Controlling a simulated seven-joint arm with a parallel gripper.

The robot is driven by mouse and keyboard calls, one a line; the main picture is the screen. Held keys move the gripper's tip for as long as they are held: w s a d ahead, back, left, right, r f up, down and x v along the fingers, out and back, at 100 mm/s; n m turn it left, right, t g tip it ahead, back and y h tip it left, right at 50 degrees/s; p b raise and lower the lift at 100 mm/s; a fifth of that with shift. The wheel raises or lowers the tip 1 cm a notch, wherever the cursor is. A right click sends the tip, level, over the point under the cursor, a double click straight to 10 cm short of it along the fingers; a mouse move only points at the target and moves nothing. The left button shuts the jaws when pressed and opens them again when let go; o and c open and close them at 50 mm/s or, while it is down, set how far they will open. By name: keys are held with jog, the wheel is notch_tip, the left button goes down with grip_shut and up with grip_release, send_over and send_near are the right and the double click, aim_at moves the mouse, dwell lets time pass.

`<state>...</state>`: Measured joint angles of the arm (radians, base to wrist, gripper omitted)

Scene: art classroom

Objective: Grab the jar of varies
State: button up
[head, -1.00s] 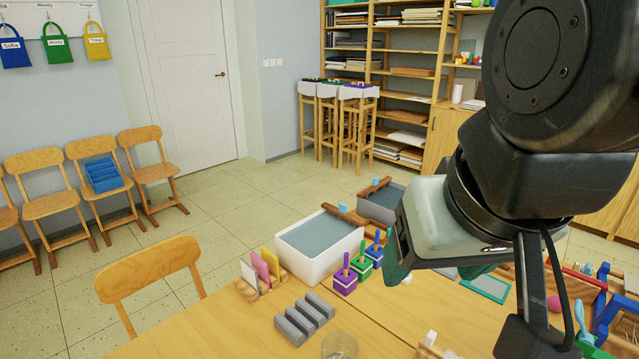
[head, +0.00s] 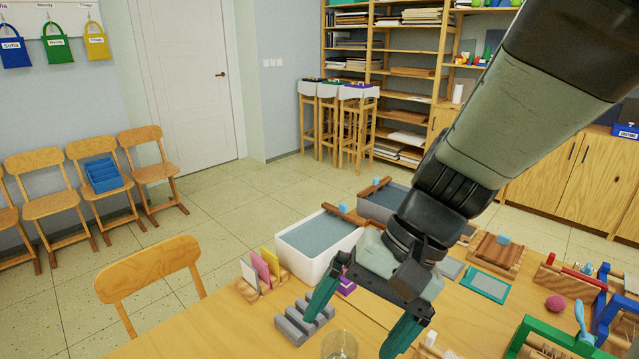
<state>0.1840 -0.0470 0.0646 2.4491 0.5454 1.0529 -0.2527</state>
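A clear glass jar (head: 340,346) stands on the wooden table (head: 225,325) at the bottom edge of the head view, which cuts it off. Its contents cannot be made out. My gripper (head: 349,333) points down over the table, with its two green fingers spread wide and nothing between them. In the picture the fingertips lie to either side of the jar's top. I cannot tell how far above or behind the jar they are.
Grey ridged blocks (head: 304,320) stand left of the jar. A white water tub (head: 318,247) and a card holder (head: 262,275) are behind. A green frame (head: 552,340) and small tools crowd the right. The table's front left is clear.

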jog(key=w+a+f+m+t+y, duration=0.2)
jog(key=w+f+m+t+y, duration=0.2)
jog(key=w+f+m+y, duration=0.5)
jog(key=m+t+h, duration=0.4)
jog(key=m+t, duration=0.9)
jog(key=m, duration=0.4)
send_near(329, 340)
jog(key=shift+w+a+r, duration=0.45)
jog(key=shift+w+r, duration=0.15)
jog(key=shift+r, duration=0.1)
jog(key=shift+s+f+m+h, duration=0.1)
jog(key=shift+f+m+h, duration=0.2)
jog(key=shift+f, duration=0.05)
jog(key=shift+a+f, duration=0.1)
jog(key=shift+a, duration=0.05)
jog(key=shift+x, duration=2.4)
